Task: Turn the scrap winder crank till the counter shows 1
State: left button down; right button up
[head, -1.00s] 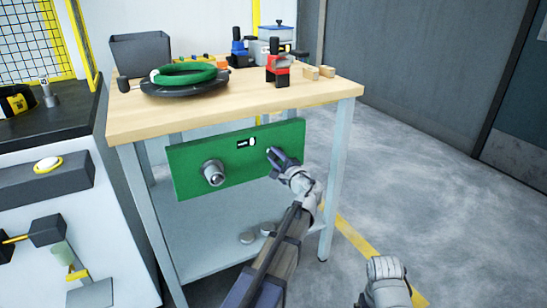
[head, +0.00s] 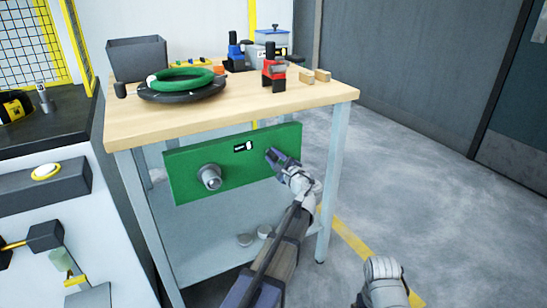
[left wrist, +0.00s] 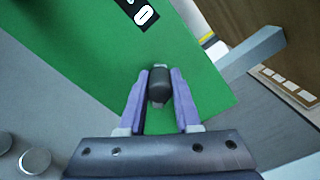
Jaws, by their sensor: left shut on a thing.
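The green winder panel (head: 190,180) hangs below the front edge of the wooden bench. A small black counter with a white digit window (head: 244,147) is on its upper part. The counter also shows in the left wrist view (left wrist: 145,15), where the window seems to read 0. My left gripper (head: 271,156) is at the panel's right side. In the left wrist view its purple fingers (left wrist: 159,95) are shut on a dark crank knob (left wrist: 159,82). The crank's arm is hidden. A grey metal hub (head: 209,177) sticks out of the panel's left half.
On the bench top (head: 130,125) are a green coil (head: 185,80) on a black round plate, a grey bin (head: 138,58), a red tool (head: 274,75) and wooden blocks (head: 314,76). A bench leg (head: 333,180) stands right of my left gripper. The floor further right is clear.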

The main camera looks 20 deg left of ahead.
pick_arm(q)
jog(key=c, duration=0.6)
grip_release()
jog(key=v, duration=0.7)
jog(key=shift+s+d, duration=0.25)
jog(key=shift+d, duration=0.1)
